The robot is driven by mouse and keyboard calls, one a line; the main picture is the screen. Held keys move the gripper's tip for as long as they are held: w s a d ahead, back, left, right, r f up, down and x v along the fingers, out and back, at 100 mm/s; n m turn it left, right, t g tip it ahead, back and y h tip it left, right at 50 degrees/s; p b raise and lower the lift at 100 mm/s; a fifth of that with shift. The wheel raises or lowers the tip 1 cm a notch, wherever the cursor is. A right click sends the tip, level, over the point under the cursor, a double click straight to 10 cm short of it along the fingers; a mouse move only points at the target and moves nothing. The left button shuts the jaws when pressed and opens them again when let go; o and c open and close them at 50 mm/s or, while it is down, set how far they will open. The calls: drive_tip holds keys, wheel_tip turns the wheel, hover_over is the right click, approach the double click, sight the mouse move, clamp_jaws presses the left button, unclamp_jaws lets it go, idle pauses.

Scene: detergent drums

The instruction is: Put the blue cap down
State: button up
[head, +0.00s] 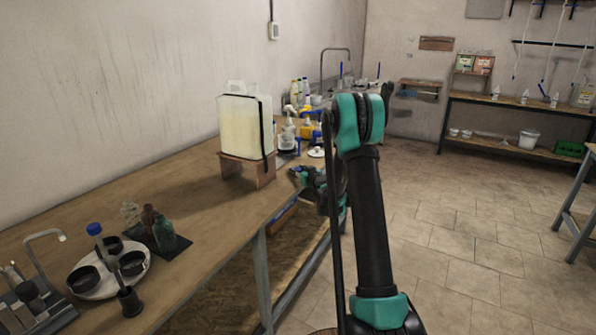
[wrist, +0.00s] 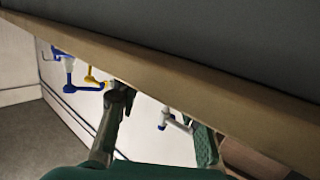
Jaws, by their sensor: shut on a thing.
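My gripper (head: 297,174) is low beside the right edge of the workbench, just past the wooden stand, with my arm in front of part of it. In the wrist view its dark finger (wrist: 112,122) and green ribbed finger pad (wrist: 206,147) stand apart. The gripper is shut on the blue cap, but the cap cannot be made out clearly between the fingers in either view. The workbench (head: 190,205) runs along the left wall.
A large jug (head: 243,125) sits on a wooden stand (head: 258,172). Spray bottles (head: 288,130) stand behind it. A round tray (head: 105,287) with black cups and small bottles (head: 165,235) occupy the near bench. Bare bench lies between them and the stand.

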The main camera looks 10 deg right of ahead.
drive_tip(key=o, duration=0.7)
drive_tip(key=shift+s+r, duration=0.1)
drive_tip(key=shift+r, duration=0.05)
drive_tip(key=v, duration=1.2)
drive_tip(key=s+a+g, duration=0.3)
drive_tip(key=s, duration=0.7)
drive_tip(key=s+a+g, duration=0.3)
drive_tip(key=s+a, duration=0.1)
drive_tip(key=s, duration=0.5)
drive_tip(key=s+d+f+m+g+h, duration=0.1)
drive_tip(key=s+d+f, duration=0.1)
drive_tip(key=s, duration=0.6)
drive_tip(key=s+d+f+m+g+h, duration=0.1)
drive_tip(key=s+d+f+g+h, duration=0.1)
drive_tip(key=s, duration=0.7)
drive_tip(key=s+d+f+m+g+h, duration=0.1)
drive_tip(key=s+d+f+g+h, duration=0.1)
drive_tip(key=s, duration=0.6)
drive_tip(key=shift+s+d+f+m, duration=0.15)
drive_tip(key=shift+d+f+m, duration=0.15)
drive_tip(key=shift+d+f, duration=0.3)
